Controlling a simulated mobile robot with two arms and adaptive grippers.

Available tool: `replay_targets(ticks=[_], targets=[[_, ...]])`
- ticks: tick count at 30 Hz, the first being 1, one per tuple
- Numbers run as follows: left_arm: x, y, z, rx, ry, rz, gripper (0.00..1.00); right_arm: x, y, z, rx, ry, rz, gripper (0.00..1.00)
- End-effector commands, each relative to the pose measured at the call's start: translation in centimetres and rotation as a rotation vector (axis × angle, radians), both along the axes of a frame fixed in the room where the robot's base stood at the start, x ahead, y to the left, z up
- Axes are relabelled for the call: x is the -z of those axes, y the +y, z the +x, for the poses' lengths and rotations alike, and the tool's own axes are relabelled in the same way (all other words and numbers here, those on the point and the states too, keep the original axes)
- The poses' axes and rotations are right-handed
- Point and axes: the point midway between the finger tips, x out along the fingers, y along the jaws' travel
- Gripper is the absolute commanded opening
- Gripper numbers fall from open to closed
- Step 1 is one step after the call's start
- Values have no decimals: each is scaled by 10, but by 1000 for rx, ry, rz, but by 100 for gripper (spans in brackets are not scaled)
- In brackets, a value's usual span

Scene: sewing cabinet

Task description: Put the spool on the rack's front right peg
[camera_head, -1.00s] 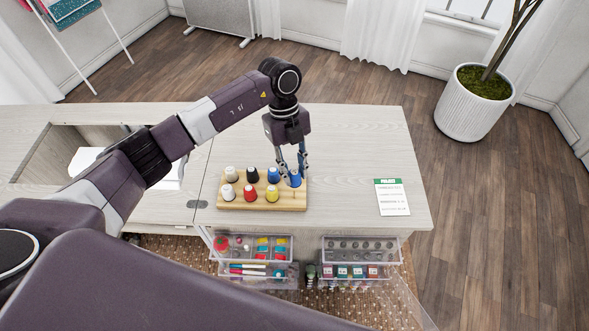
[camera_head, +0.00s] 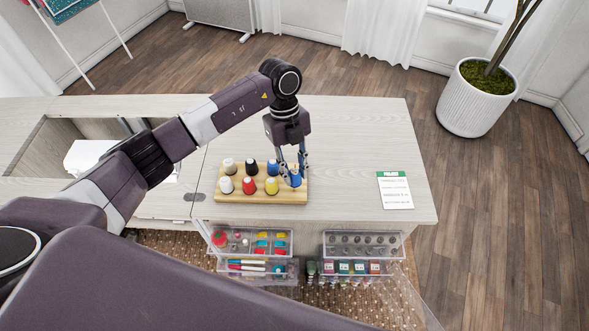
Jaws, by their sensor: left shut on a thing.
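A pale wooden rack (camera_head: 236,198) stands on the cabinet top and bears two rows of spools. My left gripper (camera_head: 293,171) points down over its right end, shut on a blue spool (camera_head: 296,179). The blue spool is upright at the right end of the front row, beside the yellow spool (camera_head: 271,186). It covers the front right peg, and I cannot tell whether it is seated or just above. A red spool (camera_head: 249,186) and a white spool (camera_head: 225,186) fill the front row further left. The fingers partly hide the back right corner. My right gripper is not in view.
In the back row are a pale spool (camera_head: 229,166), a black spool (camera_head: 251,167) and another blue spool (camera_head: 273,167). A printed card (camera_head: 395,192) lies on the right of the cabinet top (camera_head: 352,140), with clear surface around it. Open clear drawers (camera_head: 363,245) stick out in front.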

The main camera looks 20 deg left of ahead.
Motion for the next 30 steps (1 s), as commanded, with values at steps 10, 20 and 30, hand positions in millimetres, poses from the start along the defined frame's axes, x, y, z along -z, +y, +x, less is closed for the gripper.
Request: replay_targets(ticks=[10,20,30], targets=[[16,0,0,0,0,0,11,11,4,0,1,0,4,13],[27,0,0,-1,0,0,11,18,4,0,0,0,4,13],[27,0,0,-1,0,0,11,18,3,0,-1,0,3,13]])
